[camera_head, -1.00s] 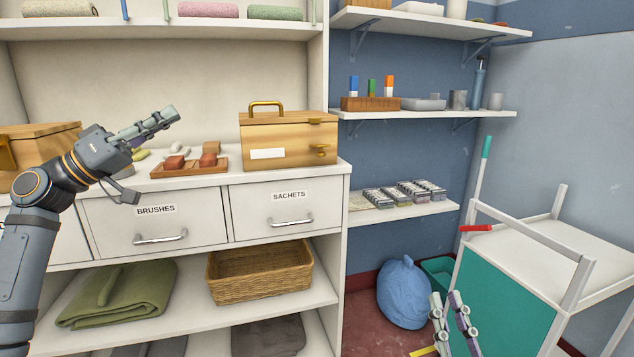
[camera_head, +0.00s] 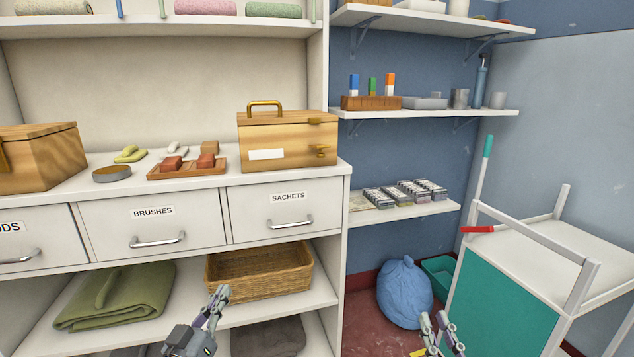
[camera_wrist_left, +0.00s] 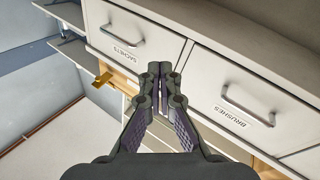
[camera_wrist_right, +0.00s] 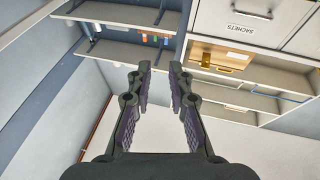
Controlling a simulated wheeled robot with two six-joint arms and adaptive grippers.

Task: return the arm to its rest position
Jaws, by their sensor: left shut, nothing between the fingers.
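My left gripper (camera_head: 218,303) is low in the head view, in front of the lower shelf and just below the wicker basket. Its fingers are together and empty, as the left wrist view (camera_wrist_left: 159,75) also shows, with the drawer fronts behind them. My right gripper (camera_head: 440,325) is at the bottom edge of the head view, right of the shelving. In the right wrist view (camera_wrist_right: 160,75) its fingers stand apart with nothing between them.
The BRUSHES drawer (camera_head: 110,228) and SACHETS drawer (camera_head: 250,210) are closed. A wooden box (camera_head: 290,150) stands on the counter. The wicker basket (camera_head: 260,273) and a green folded cloth (camera_head: 135,300) lie below. A blue bag (camera_head: 405,295) and a white-framed cart (camera_head: 500,300) stand at right.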

